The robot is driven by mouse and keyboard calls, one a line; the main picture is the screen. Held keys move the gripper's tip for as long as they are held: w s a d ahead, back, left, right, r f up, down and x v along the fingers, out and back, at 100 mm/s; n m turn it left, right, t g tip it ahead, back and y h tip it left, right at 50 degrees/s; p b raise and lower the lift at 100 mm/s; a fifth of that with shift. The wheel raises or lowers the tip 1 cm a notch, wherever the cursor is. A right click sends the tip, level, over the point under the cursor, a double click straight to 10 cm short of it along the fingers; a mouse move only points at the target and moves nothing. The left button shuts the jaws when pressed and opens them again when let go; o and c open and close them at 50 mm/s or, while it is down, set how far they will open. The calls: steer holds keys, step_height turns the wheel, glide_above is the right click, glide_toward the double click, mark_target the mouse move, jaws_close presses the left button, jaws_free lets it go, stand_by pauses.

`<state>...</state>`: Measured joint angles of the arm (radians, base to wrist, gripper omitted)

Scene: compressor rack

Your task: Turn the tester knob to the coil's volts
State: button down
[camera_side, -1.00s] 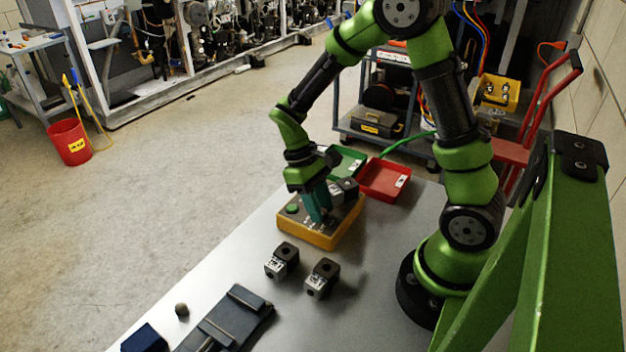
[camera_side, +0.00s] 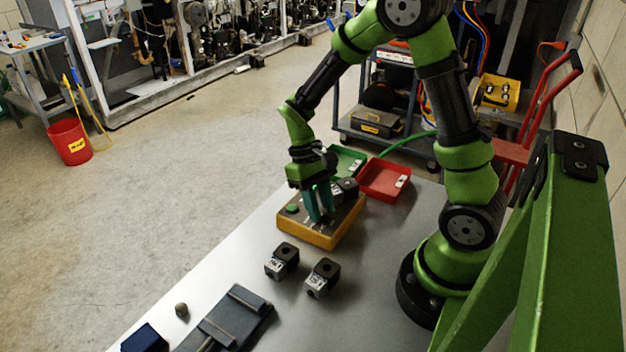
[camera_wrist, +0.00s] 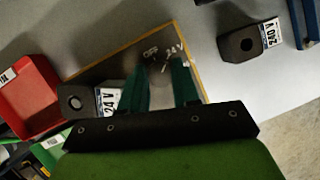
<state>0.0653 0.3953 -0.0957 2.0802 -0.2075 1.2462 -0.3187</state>
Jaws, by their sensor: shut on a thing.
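The tester (camera_side: 325,238) is a yellow box with a grey top and a green button (camera_side: 292,209), on the metal table. A dark coil (camera_side: 346,186) sits at its far right end; in the wrist view its label reads 24 V (camera_wrist: 109,101). My gripper (camera_side: 320,217) points down onto the tester top, its teal fingers shut on the knob, which they mostly hide. In the wrist view my gripper (camera_wrist: 160,66) has OFF and 24 V marks printed beside the fingertips. A small white line shows between the tips; I cannot tell surely where the pointer aims.
Two more coils (camera_side: 282,261) (camera_side: 322,278) stand in front of the tester; one reads 240 V (camera_wrist: 270,33) in the wrist view. A red tray (camera_side: 384,180) and a green tray (camera_side: 347,160) lie behind. A dark slotted block (camera_side: 232,318) is at the near left.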

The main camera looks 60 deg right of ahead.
steer(key=c, duration=1.1)
jaws_free()
steer(key=shift+a, duration=0.1)
